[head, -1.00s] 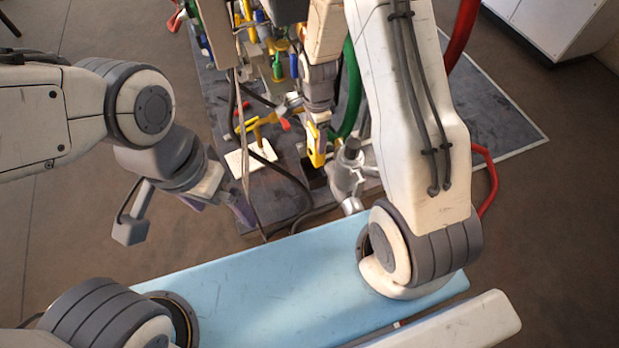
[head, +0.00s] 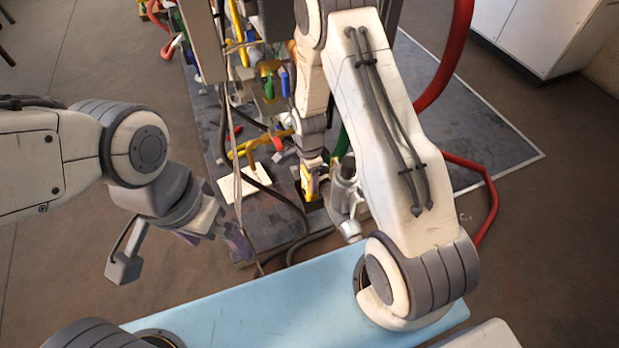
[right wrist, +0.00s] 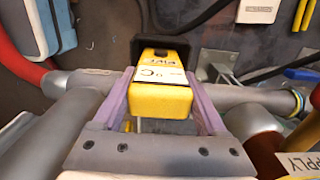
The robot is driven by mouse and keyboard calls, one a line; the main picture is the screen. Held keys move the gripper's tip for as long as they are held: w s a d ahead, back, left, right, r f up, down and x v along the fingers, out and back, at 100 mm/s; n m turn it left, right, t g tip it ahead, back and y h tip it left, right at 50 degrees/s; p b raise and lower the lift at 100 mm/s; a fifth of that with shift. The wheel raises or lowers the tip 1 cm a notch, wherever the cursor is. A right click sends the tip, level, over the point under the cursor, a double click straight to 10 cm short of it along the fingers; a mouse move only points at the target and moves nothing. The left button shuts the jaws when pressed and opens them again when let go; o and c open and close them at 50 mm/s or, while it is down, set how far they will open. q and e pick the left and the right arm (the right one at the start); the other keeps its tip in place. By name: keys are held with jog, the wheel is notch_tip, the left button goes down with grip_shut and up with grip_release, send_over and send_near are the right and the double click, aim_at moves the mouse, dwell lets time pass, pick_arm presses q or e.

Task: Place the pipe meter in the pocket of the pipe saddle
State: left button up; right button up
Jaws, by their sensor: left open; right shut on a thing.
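The yellow pipe meter (head: 308,186) is in my right gripper (head: 312,168), at the grey pipework. In the right wrist view, the purple fingers (right wrist: 160,98) are shut on both sides of the meter (right wrist: 162,100), which has a white label on top. A black block, seemingly the pipe saddle (right wrist: 150,46), is right against the meter's far end; it also shows dark below the meter in the head view (head: 314,205). Its pocket is hidden, so I cannot tell whether the meter is seated. My left gripper (head: 212,238) is open and empty at left.
Grey pipes and fittings (head: 343,196) stand right beside the meter. A yellow valve pipe (head: 258,148) and white plate (head: 242,184) are to the left. Dark cables hang between my arms. A red hose (head: 445,60) curves behind my right arm.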

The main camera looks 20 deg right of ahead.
jog(key=shift+f, duration=0.15)
jog(key=o, duration=1.5)
jog(key=shift+o, duration=0.2)
notch_tip(320, 180, up, 12)
jog(key=p, duration=0.4)
jog(key=shift+r, duration=0.2)
